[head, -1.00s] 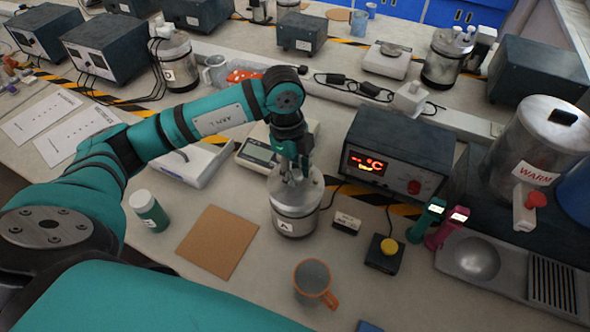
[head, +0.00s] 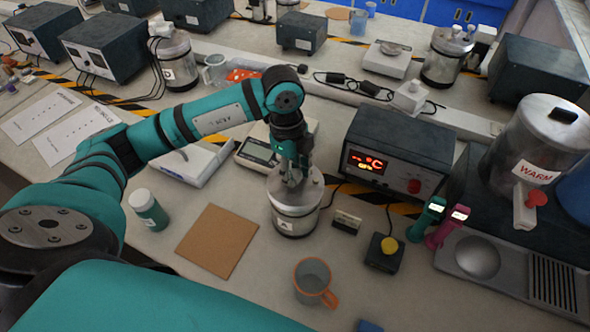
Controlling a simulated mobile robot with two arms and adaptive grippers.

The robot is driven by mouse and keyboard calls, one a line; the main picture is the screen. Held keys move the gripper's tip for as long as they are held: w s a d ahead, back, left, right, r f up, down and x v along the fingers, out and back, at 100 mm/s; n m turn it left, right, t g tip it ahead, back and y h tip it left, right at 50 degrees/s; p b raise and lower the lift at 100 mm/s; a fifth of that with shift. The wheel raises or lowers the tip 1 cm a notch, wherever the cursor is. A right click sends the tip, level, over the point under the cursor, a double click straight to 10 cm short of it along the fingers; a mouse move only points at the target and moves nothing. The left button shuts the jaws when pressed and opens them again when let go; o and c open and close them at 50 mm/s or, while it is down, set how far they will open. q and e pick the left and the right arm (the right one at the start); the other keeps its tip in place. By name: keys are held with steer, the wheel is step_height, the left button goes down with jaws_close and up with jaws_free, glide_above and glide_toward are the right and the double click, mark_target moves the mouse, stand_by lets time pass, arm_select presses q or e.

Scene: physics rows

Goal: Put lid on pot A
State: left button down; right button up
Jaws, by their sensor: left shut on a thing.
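Pot A (head: 295,222) is a metal pot with a white label marked A, standing upright on the bench near the middle of the head view. A metal lid (head: 311,190) is at its top, level with the rim; I cannot tell whether it is fully seated. My left gripper (head: 293,182) points straight down over the lid, shut on its handle, which the fingers mostly hide. My right gripper is not in view.
A temperature controller (head: 400,150) stands behind the pot to the right. An orange-handled mug (head: 313,282) and a yellow button box (head: 384,252) stand in front.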

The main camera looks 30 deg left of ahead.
arm_select(q)
steer(key=shift+f, duration=0.25)
stand_by(0.6)
stand_by(0.3)
steer(key=c, duration=0.9)
jaws_free()
steer(key=shift+c, duration=0.2)
steer(key=shift+r+p, duration=2.75)
steer(key=shift+r, duration=1.25)
